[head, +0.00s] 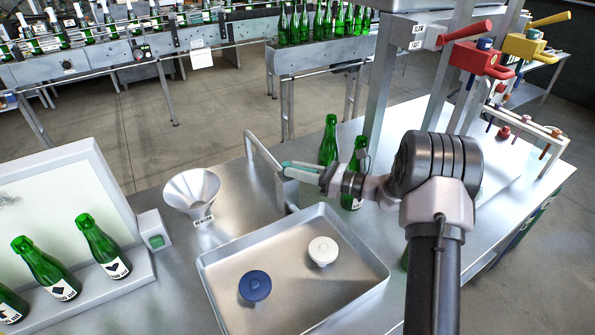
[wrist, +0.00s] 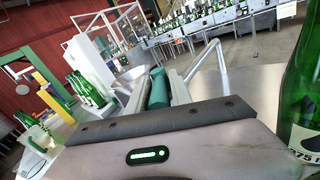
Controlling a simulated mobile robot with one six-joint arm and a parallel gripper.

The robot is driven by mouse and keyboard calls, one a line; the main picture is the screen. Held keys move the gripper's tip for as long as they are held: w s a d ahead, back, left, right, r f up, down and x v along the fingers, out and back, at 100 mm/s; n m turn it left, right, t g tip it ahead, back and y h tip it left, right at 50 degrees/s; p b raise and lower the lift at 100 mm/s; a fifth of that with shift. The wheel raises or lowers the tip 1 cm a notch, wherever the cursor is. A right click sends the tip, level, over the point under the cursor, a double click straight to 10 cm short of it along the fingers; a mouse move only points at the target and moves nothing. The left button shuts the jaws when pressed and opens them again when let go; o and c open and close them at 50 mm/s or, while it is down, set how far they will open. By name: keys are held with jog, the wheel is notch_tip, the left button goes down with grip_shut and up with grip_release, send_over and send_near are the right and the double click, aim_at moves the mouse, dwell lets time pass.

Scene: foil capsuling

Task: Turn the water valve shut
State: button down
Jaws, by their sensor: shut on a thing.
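A bent grey pipe (head: 262,152) rises from the steel table, with a grey block (head: 286,192) at its near end. It also shows in the wrist view (wrist: 205,58). A green handle (head: 300,165) lies at the block, which looks like the water valve; in the wrist view the green handle (wrist: 158,90) sits between my fingers. My gripper (head: 295,172) reaches in from the right and is shut on this handle. The handle's joint with the block is mostly hidden by my fingers, so its exact turn cannot be told.
A steel tray (head: 215,285) with a blue stopper (head: 255,286) and a white stopper (head: 323,250) lies in front. A funnel (head: 190,190) stands left. Green bottles (head: 329,140) stand close behind my gripper. A red lever press (head: 470,55) is at the right.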

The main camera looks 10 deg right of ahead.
jog(key=c, duration=1.3)
grip_release()
